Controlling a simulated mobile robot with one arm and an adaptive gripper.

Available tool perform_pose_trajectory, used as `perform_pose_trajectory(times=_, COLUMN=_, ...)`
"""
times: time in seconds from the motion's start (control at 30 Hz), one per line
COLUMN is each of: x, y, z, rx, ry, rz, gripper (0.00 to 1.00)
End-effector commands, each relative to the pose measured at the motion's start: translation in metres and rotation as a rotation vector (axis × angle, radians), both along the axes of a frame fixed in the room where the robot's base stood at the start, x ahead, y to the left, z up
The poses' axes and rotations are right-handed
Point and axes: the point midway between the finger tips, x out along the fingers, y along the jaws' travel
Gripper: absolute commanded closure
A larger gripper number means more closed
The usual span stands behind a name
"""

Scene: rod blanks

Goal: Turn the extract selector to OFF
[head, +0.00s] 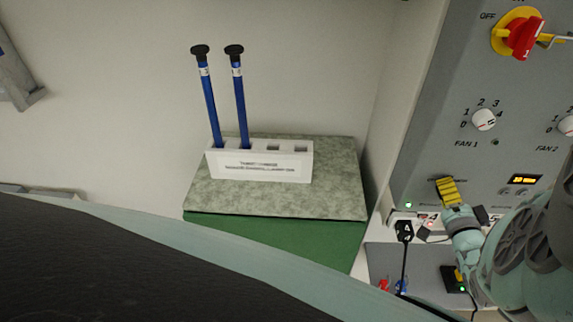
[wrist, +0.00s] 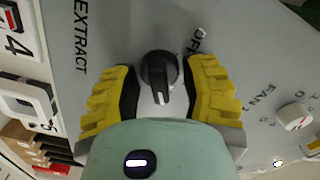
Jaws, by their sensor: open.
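The extract selector (wrist: 158,75) is a black knob on the grey panel (wrist: 235,75), in the middle of the wrist view. The white mark on its grip points down in that picture, towards my gripper's palm. The word EXTRACT (wrist: 81,38) is printed to its left and OFF (wrist: 197,40) to its upper right, partly cut by a finger. My gripper (wrist: 164,80) is open, with one yellow finger on each side of the knob and gaps between. In the head view my gripper (head: 447,190) is at the panel's lower edge, and the selector cannot be made out there.
The FAN 1 knob (head: 484,120), the FAN 2 knob (head: 568,125) and a red-and-yellow switch (head: 520,36) are higher on the panel. A black plug (head: 404,231) with a cable is below. A white rack (head: 258,161) holds two blue rods (head: 210,105) at left.

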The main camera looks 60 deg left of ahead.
Motion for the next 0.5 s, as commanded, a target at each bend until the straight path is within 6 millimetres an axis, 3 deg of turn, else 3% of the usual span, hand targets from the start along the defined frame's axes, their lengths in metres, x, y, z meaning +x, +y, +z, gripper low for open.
perform_pose_trajectory(times=0.13, x=0.0002, y=-0.0008, z=0.0001, rx=0.000, ry=0.000, rz=-0.001, gripper=0.56)
perform_pose_trajectory(times=0.17, x=0.0002, y=-0.0008, z=0.0001, rx=0.000, ry=0.000, rz=-0.001, gripper=0.52)
perform_pose_trajectory(times=0.5, x=-0.0001, y=-0.0006, z=0.0001, rx=0.000, ry=0.000, rz=-0.001, gripper=0.87)
